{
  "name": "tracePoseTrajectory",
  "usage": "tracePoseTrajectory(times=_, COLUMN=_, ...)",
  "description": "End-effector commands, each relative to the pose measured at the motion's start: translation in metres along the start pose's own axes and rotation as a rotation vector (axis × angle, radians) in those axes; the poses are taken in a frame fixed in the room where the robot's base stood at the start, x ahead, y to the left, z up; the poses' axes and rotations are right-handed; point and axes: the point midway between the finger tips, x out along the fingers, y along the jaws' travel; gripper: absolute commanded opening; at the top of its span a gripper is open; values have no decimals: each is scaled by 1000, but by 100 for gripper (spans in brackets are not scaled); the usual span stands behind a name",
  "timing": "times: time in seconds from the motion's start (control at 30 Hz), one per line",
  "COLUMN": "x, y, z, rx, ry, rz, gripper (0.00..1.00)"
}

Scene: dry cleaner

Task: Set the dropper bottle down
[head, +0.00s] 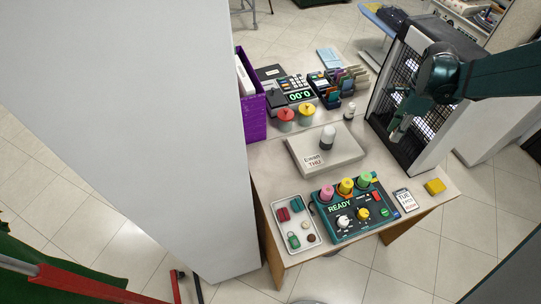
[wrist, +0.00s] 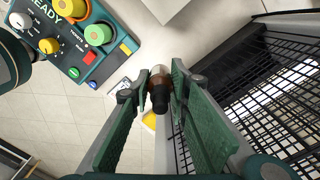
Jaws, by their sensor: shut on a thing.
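The dropper bottle (wrist: 160,72), brown with a black top, sits between the two green finger pads of my gripper (wrist: 162,88) in the wrist view. My gripper is shut on it. In the head view my gripper (head: 402,126) hangs above the right part of the counter (head: 405,173), in front of the black mesh panel. The bottle cannot be made out clearly there.
A teal control box (head: 352,212) with colored knobs stands at the counter's front, beside a tray of small items (head: 297,222). A yellow block (head: 435,186) and a tag card (head: 405,201) lie at the right. A grey box (head: 325,155) carries a white-topped container. The mesh-fronted rack (head: 420,117) is close by.

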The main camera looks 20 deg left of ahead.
Motion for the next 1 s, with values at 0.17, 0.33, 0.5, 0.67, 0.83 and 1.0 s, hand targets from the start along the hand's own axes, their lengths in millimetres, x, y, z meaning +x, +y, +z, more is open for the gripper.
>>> tracePoseTrajectory(times=0.17, x=-32, y=0, z=0, rx=0, ry=0, rz=0, gripper=6)
tracePoseTrajectory(times=0.33, x=-40, y=-1, z=19, rx=-9, ry=0, rz=0, gripper=6)
tracePoseTrajectory(times=0.5, x=-39, y=0, z=50, rx=-20, ry=0, rz=0, gripper=6)
tracePoseTrajectory(times=0.67, x=-39, y=2, z=86, rx=-34, ry=0, rz=0, gripper=6)
tracePoseTrajectory(times=0.83, x=-39, y=8, z=130, rx=-49, ry=0, rz=0, gripper=6)
tracePoseTrajectory(times=1.0, x=-39, y=15, z=174, rx=-65, ry=0, rz=0, gripper=6)
